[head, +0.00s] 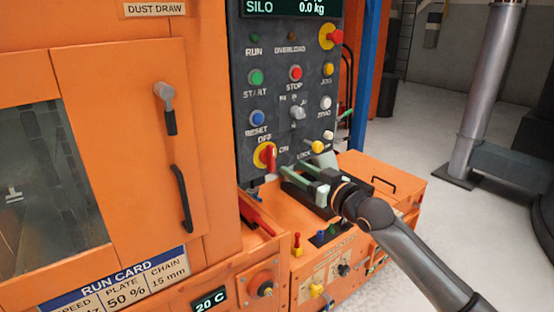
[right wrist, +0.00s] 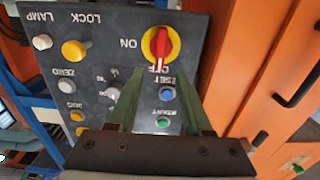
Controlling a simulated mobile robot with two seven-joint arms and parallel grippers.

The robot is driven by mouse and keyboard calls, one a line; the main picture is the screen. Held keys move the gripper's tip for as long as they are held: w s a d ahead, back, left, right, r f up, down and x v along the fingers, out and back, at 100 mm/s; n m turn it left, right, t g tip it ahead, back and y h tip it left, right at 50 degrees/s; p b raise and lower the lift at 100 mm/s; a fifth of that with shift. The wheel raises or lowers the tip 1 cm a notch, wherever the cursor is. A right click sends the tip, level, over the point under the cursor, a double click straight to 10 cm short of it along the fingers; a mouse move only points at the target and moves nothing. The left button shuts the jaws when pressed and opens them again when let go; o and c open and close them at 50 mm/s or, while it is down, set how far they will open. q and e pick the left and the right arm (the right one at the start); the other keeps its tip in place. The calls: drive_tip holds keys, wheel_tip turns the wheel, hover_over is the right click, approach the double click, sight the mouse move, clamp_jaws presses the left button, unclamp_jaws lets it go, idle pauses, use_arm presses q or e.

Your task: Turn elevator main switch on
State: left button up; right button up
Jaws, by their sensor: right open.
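The main switch (head: 266,156) is a red rotary handle on a yellow disc, low on the dark control panel. OFF is printed above it and ON to its right. It also shows in the right wrist view (right wrist: 160,44), where the picture is upside down and the handle's pale tip lies toward the OFF label. My right gripper (head: 305,165) is open and empty, to the right of the switch in the head view. Its two green fingers (right wrist: 160,100) point toward the panel, apart from the handle. My left gripper is not in view.
The dark panel (head: 285,85) carries several buttons and knobs close together, including a yellow LOCK knob (head: 318,146) near my right fingers. An orange box (head: 385,175) with a black handle is below right. An orange door (head: 120,100) with handles is left.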

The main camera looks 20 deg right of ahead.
sight(273, 156)
drive_tip(key=x, duration=0.8)
clamp_jaws()
idle(0.4)
